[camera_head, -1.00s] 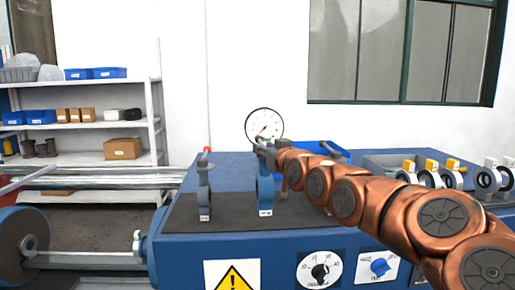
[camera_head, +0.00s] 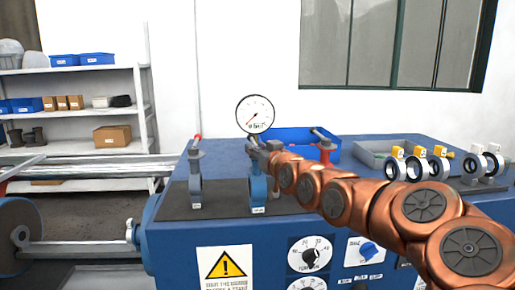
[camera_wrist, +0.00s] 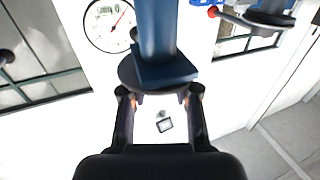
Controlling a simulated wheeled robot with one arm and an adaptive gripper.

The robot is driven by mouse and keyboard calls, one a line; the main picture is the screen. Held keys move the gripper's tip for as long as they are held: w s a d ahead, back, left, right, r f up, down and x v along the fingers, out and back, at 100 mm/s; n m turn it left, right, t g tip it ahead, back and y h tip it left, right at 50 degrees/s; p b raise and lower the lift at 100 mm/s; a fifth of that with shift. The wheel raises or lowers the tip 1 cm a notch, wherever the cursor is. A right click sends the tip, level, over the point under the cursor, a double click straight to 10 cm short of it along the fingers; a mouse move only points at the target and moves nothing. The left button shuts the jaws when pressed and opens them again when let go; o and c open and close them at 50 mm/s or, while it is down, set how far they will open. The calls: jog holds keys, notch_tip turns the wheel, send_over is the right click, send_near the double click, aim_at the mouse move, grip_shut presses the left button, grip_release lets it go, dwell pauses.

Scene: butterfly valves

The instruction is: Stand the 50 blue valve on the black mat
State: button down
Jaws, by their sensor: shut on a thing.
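The blue valve (camera_head: 258,190) is upright over the black mat (camera_head: 228,203), its label at the bottom end near the mat's front part. I cannot tell for sure whether its base touches the mat. My gripper (camera_head: 256,150) is shut on the top of this valve. In the wrist view the blue valve (camera_wrist: 156,40) runs up from a dark round flange between the fingers of my gripper (camera_wrist: 160,100). The fingers partly hide its upper end in the head view.
A grey-blue valve with a red-tipped handle (camera_head: 195,178) stands on the mat to the left. A pressure gauge (camera_head: 255,114) is behind. A blue bin (camera_head: 290,139) holds a red valve (camera_head: 324,147). A grey tray (camera_head: 372,152) and several ring-shaped valves (camera_head: 418,168) are right.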

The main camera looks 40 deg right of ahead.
jog(key=c, duration=0.8)
grip_release()
jog(key=shift+c, duration=0.2)
jog(key=shift+r, duration=0.1)
